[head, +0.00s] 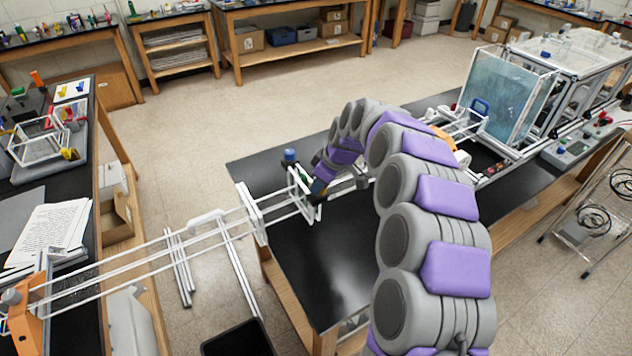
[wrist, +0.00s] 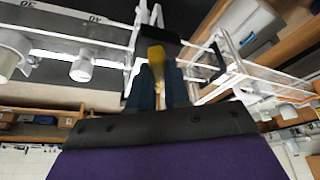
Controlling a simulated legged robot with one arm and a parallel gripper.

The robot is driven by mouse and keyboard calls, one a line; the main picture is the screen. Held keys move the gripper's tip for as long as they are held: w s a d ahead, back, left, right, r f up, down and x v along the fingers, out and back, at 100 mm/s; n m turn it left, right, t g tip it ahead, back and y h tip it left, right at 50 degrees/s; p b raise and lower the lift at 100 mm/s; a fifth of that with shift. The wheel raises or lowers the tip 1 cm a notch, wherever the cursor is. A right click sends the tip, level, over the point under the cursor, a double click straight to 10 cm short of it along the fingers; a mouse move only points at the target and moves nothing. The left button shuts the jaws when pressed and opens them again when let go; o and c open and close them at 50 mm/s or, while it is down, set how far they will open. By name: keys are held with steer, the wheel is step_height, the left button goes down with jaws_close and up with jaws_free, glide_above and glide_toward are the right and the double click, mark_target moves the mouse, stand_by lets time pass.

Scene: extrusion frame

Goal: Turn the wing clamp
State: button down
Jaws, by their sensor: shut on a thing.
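My gripper (head: 318,190) reaches to the white extrusion frame (head: 256,212) over the black table. In the wrist view its two dark blue fingers (wrist: 157,82) are shut on a small yellow piece, which appears to be the wing clamp (wrist: 156,56). The clamp sits against the white bars of the frame, beside a black part. In the head view my gripper and arm hide the clamp. A green piece (head: 304,175) and a blue knob (head: 290,155) are on the frame close to the gripper.
The black table (head: 330,262) is bare in front of the frame. Long white rails (head: 140,250) run left to an orange bracket (head: 25,312). A clear tank (head: 505,92) stands at the table's far right. A side bench with papers (head: 48,235) is at left.

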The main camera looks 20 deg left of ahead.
steer(key=shift+w+d+m, duration=0.1)
steer(key=shift+d+m, duration=0.05)
steer(key=shift+m, duration=0.15)
steer(key=c, duration=1.4)
jaws_free()
steer(key=shift+c, duration=0.2)
steer(key=o, duration=0.4)
steer(key=shift+d, duration=0.2)
steer(key=shift+c, duration=0.2)
steer(key=shift+a, duration=0.15)
steer(key=shift+a, duration=0.1)
steer(key=shift+r, duration=0.3)
steer(key=p+v, duration=0.1)
steer(key=v, duration=1.5)
steer(key=shift+s+d+r, duration=0.25)
steer(key=shift+d+r, duration=0.05)
steer(key=shift+d, duration=0.05)
steer(key=shift+d, duration=0.1)
